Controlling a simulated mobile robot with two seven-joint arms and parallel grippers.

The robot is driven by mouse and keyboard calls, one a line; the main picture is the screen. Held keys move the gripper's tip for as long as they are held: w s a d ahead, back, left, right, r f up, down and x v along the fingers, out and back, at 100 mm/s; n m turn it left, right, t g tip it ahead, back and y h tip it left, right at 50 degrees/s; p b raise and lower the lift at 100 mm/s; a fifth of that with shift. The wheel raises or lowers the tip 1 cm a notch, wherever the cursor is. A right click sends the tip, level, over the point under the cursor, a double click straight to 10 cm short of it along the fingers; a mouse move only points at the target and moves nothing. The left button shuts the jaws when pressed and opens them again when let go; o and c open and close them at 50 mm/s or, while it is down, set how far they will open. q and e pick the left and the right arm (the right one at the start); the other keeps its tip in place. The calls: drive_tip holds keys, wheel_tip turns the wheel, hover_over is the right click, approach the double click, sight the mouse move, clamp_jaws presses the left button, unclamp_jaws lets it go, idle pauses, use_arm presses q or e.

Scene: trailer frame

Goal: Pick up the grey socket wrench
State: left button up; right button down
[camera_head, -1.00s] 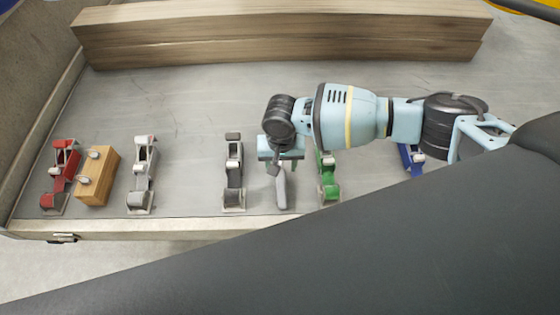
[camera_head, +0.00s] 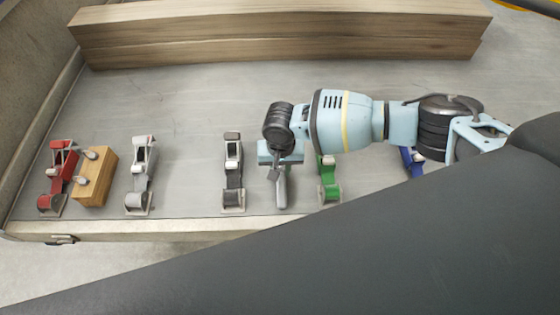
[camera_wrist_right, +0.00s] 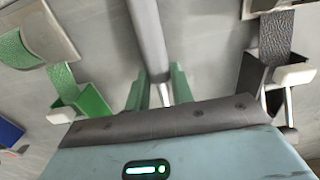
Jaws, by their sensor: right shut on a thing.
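The grey socket wrench (camera_head: 282,193) is a slim grey bar at the front part of the trailer bed, between a dark grey strap ratchet and a green one. Its handle also shows in the right wrist view (camera_wrist_right: 148,36), running up from between the fingers. My right gripper (camera_head: 279,168) is above it, shut on the wrench; in the right wrist view the green-tinted fingers (camera_wrist_right: 158,88) are on either side of it. The wrench's far end is hidden by the gripper. I cannot tell whether it touches the bed. My left gripper is not in view.
The dark grey ratchet (camera_head: 233,172) and green ratchet (camera_head: 329,183) stand close on either side. A silver ratchet (camera_head: 141,178), wooden block (camera_head: 95,180) and red ratchet (camera_head: 58,178) are at left, a blue ratchet (camera_head: 411,160) at right. Wooden beams (camera_head: 280,35) lie behind.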

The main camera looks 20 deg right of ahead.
drive_tip(key=shift+r, duration=0.1)
drive_tip(key=shift+r, duration=0.5)
drive_tip(key=r, duration=0.2)
drive_tip(key=shift+s+a+r+p, duration=0.35)
drive_tip(key=shift+s+a, duration=0.05)
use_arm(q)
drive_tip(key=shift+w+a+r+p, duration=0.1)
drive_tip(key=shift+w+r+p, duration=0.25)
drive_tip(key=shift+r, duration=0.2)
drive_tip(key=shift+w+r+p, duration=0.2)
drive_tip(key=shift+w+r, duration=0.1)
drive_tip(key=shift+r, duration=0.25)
use_arm(e)
drive_tip(key=s+a, duration=0.6)
drive_tip(key=s, duration=0.1)
drive_tip(key=s+a+r, duration=0.1)
drive_tip(key=s+a, duration=0.3)
drive_tip(key=shift+r, duration=0.1)
